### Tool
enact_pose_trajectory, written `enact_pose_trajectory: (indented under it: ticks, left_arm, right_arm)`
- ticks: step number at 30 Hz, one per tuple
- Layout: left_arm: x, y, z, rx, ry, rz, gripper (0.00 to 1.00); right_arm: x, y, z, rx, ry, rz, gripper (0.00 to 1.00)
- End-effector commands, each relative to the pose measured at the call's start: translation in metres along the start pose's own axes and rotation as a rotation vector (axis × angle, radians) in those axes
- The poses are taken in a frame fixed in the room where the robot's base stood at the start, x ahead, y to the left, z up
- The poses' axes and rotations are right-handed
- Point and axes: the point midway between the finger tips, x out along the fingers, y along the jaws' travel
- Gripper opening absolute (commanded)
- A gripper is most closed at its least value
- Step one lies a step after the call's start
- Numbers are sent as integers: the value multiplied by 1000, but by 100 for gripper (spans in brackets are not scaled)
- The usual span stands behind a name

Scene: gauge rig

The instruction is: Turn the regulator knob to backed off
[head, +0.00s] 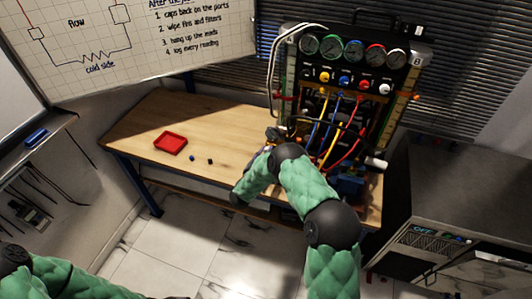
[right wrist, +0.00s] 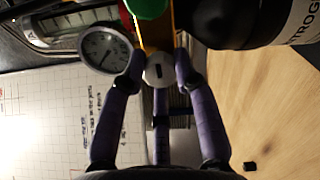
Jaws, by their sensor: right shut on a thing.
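The regulator knob (right wrist: 158,71), pale and round with a short dark mark on its face, shows in the right wrist view. My right gripper (right wrist: 160,78) has its purple fingers closed on it, one on each side. A round white-faced gauge (right wrist: 105,48) sits just left of the knob. A brass-coloured body and a green round part (right wrist: 147,6) are beyond it. In the head view my right arm reaches to the left side of the gauge rig (head: 345,75), and the knob cannot be made out there. My left sleeve shows at the lower left, its gripper out of view.
A black cylinder (right wrist: 245,20) with white lettering stands close right of the knob. The rig carries several gauges and coloured hoses. A red tray (head: 170,143) and small blue and black pieces (head: 210,161) lie on the wooden table (head: 130,140), otherwise clear at left.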

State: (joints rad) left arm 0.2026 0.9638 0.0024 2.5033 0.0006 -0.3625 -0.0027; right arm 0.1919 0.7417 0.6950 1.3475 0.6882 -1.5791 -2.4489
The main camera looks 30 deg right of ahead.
Motion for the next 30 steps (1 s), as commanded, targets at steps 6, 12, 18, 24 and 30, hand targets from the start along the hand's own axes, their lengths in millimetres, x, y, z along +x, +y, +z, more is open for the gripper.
enact_pose_trajectory:
  ticks: [6, 12, 18, 24, 30]
  left_arm:
    - [-1, 0, 0, 0, 0, 0, 40]
    - [-1, 0, 0, 0, 0, 0, 40]
    - [-1, 0, 0, 0, 0, 0, 40]
    - [-1, 0, 0, 0, 0, 0, 40]
    - [-1, 0, 0, 0, 0, 0, 40]
  right_arm:
    - [-2, -6, 0, -35, 1, -9, 0]
    - [-2, -6, 0, -37, 1, -9, 0]
    - [-2, -5, 0, -37, 1, -9, 42]
    - [-1, -3, 0, -33, 0, -5, 54]
    - [-2, -1, 0, -31, 0, -2, 54]
